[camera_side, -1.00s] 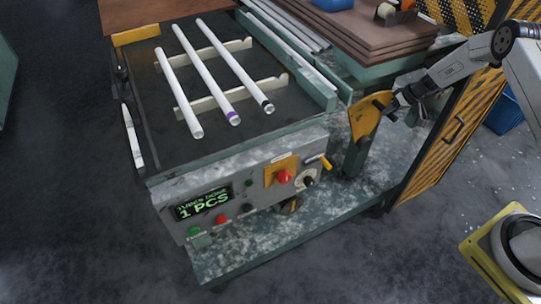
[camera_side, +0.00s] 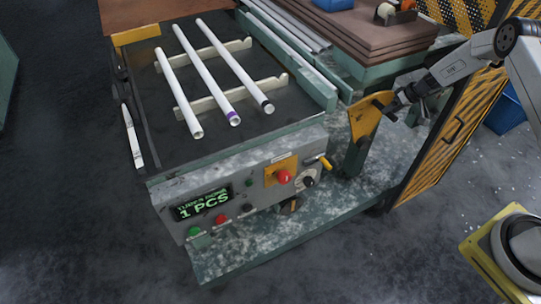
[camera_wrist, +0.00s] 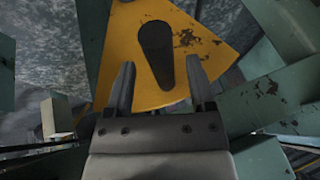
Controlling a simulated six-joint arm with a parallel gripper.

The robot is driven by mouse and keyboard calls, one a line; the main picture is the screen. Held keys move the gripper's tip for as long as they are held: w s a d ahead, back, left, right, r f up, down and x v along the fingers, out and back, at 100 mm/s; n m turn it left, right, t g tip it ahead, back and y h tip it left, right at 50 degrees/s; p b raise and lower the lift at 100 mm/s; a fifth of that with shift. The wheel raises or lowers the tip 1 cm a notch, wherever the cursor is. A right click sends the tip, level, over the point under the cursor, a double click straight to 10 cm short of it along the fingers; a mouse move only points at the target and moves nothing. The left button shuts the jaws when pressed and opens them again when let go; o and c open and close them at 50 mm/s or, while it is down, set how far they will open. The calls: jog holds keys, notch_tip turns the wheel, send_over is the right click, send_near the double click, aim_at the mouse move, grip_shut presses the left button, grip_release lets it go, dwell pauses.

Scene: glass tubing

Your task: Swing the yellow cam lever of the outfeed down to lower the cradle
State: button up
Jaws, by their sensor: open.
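The yellow cam lever (camera_side: 362,126) is a plate standing upright beside the right side of the outfeed table, with a dark grip near its upper end. In the wrist view the yellow plate (camera_wrist: 203,48) fills the upper middle, worn at its edges, and the dark grip (camera_wrist: 157,52) points towards me. My gripper (camera_wrist: 160,76) is open, with one finger on each side of the grip's line and visible gaps to it. In the side view my gripper (camera_side: 391,107) is right at the lever's upper end. Contact cannot be told.
Three white tubes (camera_side: 208,70) lie across two cream notched rails (camera_side: 198,100) on the dark table. A control panel (camera_side: 240,195) with a display reading 1 PCS is in front. Brown boards (camera_side: 370,35) lie behind the lever; a striped yellow-black guard (camera_side: 440,155) stands right.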

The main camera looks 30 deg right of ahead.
jog(key=v, duration=0.7)
jog(key=shift+r, duration=0.1)
dwell(0.4)
jog(key=s+a+r+g+h, duration=0.1)
jog(key=s+a+r, duration=0.2)
jog(key=a+r, duration=0.35)
jog(key=s+a+r+g+h, duration=0.1)
jog(key=s+a+r, duration=0.3)
jog(key=a, duration=0.6)
jog(key=s+a+r+h, duration=0.1)
jog(key=s+a+r, duration=0.3)
jog(key=s+a, duration=0.7)
jog(key=s, duration=0.3)
jog(key=shift+s+n, duration=0.25)
jog(key=shift+n, duration=0.15)
jog(key=shift+a, duration=0.1)
